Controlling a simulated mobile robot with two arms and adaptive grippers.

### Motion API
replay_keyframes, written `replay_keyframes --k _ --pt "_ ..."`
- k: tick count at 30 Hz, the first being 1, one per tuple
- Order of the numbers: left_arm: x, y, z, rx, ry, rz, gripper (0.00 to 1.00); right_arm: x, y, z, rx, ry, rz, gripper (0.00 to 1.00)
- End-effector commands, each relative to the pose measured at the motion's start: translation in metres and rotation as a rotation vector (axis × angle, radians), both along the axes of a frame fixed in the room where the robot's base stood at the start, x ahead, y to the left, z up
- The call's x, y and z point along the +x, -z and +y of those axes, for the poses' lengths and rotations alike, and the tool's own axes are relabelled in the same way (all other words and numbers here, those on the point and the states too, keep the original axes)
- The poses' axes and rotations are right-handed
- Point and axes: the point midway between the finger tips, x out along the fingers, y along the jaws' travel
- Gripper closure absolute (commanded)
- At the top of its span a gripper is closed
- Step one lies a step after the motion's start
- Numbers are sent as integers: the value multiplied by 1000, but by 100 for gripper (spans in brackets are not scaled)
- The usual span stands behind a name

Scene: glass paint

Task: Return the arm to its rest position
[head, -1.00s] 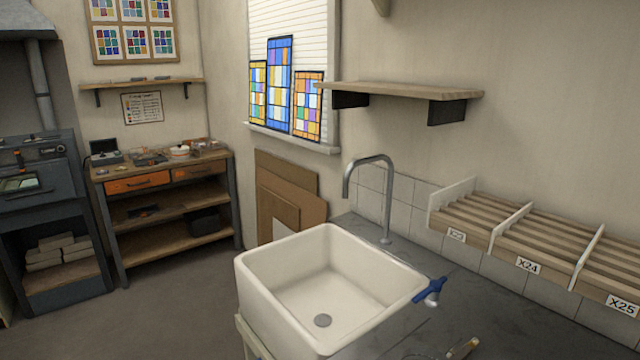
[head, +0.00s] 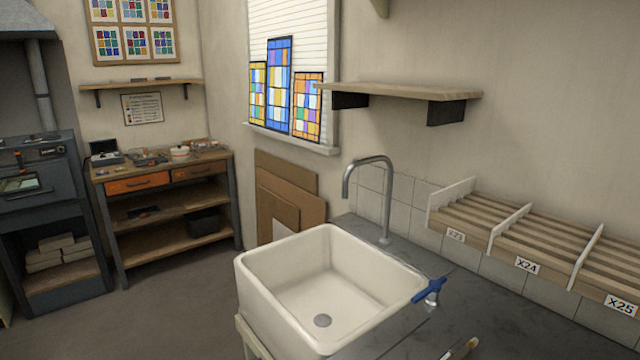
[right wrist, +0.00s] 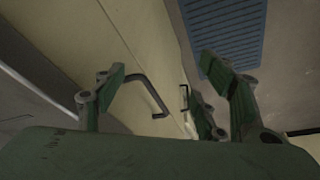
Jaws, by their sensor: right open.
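My right gripper (right wrist: 163,78) shows in the right wrist view with its green fingers spread wide apart. Nothing is between the fingers. Beyond them is a pale cabinet front (right wrist: 85,45) with dark bar handles (right wrist: 148,95). Neither gripper can be made out in the head view, and my left gripper is in no frame.
A white sink (head: 260,290) stands by a grey counter, with a blue-handled tool (head: 430,291) at its right rim. A curved tap (head: 387,205) rises behind it. Slatted racks (head: 510,262) line the wall. A blue mat (right wrist: 225,30) lies on the floor. Open floor (head: 170,300) lies left.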

Motion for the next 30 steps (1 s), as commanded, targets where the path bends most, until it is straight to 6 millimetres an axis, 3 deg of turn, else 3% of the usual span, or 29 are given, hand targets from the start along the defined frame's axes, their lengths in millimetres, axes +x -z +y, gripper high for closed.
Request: replay_keyframes --k 8,13,17,24,30 --pt "-1 1 0 0 0 2 100 12 80 4 -1 -12 35 35" --pt "-1 2 0 0 0 2 100 10 148 5 -2 -18 64 35" --pt "-2 3 1 1 0 3 100 -4 210 4 -4 -23 91 35" --pt "-2 4 1 1 0 4 100 -61 323 -5 -10 -36 145 35" --pt "-2 5 1 1 0 4 100 -129 387 -16 -16 -45 185 35"
